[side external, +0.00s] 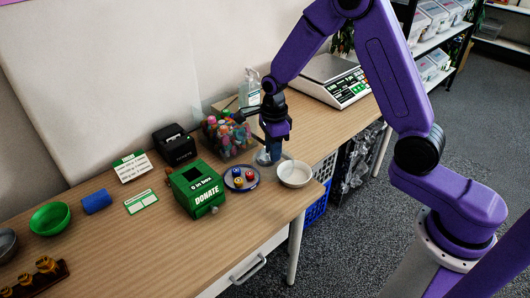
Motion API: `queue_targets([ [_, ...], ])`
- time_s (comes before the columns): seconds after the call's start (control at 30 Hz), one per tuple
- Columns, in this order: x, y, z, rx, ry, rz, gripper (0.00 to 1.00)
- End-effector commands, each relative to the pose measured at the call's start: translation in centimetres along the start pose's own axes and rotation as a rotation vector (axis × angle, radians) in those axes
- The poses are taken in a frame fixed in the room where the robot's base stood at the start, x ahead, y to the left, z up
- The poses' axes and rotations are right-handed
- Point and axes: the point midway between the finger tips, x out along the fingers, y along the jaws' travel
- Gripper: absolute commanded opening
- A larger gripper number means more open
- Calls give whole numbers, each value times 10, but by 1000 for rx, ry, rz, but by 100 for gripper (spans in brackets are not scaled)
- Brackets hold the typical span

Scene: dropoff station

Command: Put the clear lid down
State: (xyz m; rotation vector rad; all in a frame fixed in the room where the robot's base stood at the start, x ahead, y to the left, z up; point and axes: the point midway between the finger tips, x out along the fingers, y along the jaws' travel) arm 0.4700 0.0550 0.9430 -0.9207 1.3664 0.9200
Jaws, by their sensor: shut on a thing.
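My gripper (272,152) points down over the table's right part, between the bin of coloured items and the white bowl. A small pale, see-through piece (262,158) shows at its fingertips; it looks like the clear lid, held low near the table top. The fingers are shut on it, but its outline is hard to make out. I cannot tell whether it touches the table.
Close by are a clear bin of colourful items (229,138), a blue-rimmed plate (241,187) with several coloured pieces, a white bowl (295,174) and a green donation box (196,188). A pump bottle (249,90) and scale (338,86) stand behind. Bare table (150,245) lies in front.

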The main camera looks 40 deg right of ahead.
Motion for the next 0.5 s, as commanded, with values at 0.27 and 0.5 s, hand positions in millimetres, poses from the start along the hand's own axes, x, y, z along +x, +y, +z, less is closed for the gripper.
queue_targets([
  [0.27, 40, 16, 16, -254, 3, 6, 0],
  [0.5, 71, 22, 24, -386, 2, 5, 0],
])
